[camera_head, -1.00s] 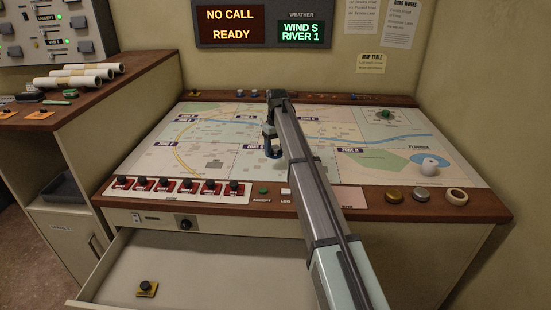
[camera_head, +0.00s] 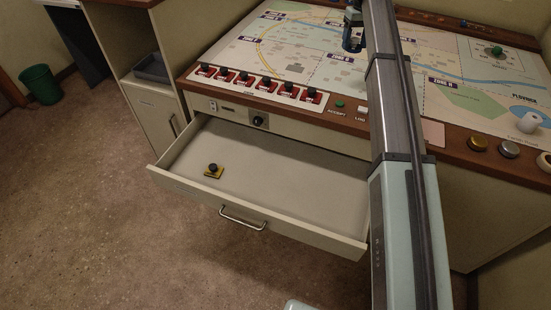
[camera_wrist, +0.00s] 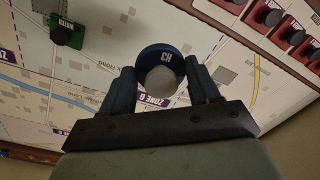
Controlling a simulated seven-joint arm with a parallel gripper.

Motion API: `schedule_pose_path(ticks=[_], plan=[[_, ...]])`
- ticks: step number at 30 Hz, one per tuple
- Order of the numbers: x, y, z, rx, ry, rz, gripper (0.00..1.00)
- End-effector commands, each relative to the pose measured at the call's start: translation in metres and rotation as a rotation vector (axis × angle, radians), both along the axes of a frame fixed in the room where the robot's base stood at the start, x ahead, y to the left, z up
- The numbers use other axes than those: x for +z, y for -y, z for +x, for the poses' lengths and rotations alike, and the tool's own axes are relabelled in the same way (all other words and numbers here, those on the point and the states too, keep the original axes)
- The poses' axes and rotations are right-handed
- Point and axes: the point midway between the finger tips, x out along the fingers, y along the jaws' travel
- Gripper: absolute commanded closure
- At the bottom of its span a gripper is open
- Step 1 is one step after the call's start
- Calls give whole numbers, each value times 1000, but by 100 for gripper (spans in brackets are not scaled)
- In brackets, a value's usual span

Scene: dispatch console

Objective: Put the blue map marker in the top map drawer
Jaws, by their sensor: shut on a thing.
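The blue map marker (camera_wrist: 183,55) is a round blue piece with a pale grey knob and small white lettering, between the two fingers of my gripper (camera_wrist: 162,88) in the wrist view. My gripper is shut on it. I cannot tell whether the marker touches the map. The top map drawer (camera_head: 285,176) is pulled open below the console's front edge.
Red-based switches (camera_head: 265,84) line the console's front edge, left of my arm. A green marker (camera_wrist: 67,33) stands on the map (camera_head: 300,40). Round knobs (camera_head: 478,145) sit on the right front edge. Most of the drawer floor is bare. A green bin stands far left (camera_head: 40,85).

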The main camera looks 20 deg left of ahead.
Motion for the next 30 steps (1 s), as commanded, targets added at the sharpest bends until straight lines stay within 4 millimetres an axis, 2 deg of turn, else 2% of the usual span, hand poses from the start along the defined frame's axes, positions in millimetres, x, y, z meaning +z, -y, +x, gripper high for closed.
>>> schedule_pose_path(ticks=[8, 18, 24, 30], plan=[[1, -74, -77, -20, 1, -1, 70], [1, -163, -195, -64, 3, -1, 70], [1, -202, -267, -88, 3, 1, 70], [-1, -227, -327, -111, 3, 1, 70]])
